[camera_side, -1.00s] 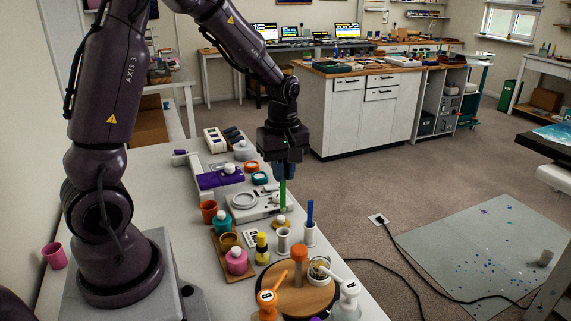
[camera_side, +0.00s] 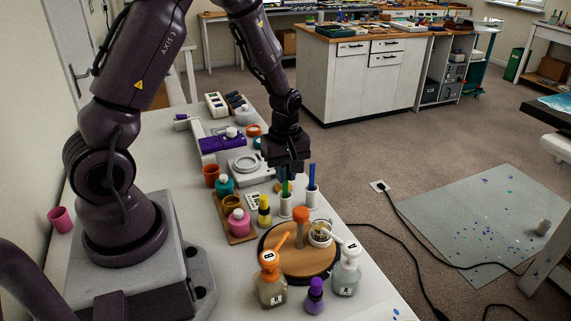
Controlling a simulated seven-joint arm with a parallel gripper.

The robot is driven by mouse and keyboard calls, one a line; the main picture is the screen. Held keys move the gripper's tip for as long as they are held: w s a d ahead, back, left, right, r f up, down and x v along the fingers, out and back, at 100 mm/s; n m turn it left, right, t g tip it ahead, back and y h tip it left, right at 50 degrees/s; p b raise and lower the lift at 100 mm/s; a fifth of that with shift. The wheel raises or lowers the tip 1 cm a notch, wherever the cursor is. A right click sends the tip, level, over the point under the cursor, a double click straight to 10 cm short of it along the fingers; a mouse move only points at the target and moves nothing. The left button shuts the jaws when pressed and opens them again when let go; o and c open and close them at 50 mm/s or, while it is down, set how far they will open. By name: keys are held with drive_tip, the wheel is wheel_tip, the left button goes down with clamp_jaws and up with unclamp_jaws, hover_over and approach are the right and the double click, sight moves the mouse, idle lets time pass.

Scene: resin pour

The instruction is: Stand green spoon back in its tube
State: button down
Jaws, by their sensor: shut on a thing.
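The green spoon (camera_side: 286,187) is upright in my gripper (camera_side: 285,177), which is shut on its upper part. Only a short green length shows below the fingers. Its lower end meets the mouth of a white tube (camera_side: 286,206) and appears to be inside it; how deep I cannot tell. A blue spoon (camera_side: 311,175) stands in a second white tube (camera_side: 311,199) just to the right.
A yellow-capped bottle (camera_side: 264,209) and a pink bottle (camera_side: 238,222) stand left of the tubes. A round wooden board (camera_side: 318,268) with an orange-topped tube is in front, with pump bottles marked B (camera_side: 270,280) and A (camera_side: 346,270) near it.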

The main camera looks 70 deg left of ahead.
drive_tip(key=c, duration=1.1)
unclamp_jaws()
wheel_tip(320, 180, up, 13)
drive_tip(key=s+d+r+m+t, duration=0.5)
drive_tip(key=s+d+r+m, duration=0.6)
drive_tip(key=m, duration=0.7)
drive_tip(key=shift+s+d+r+t, duration=0.3)
drive_tip(key=shift+s+d+r, duration=0.1)
drive_tip(key=shift+s+d, duration=0.35)
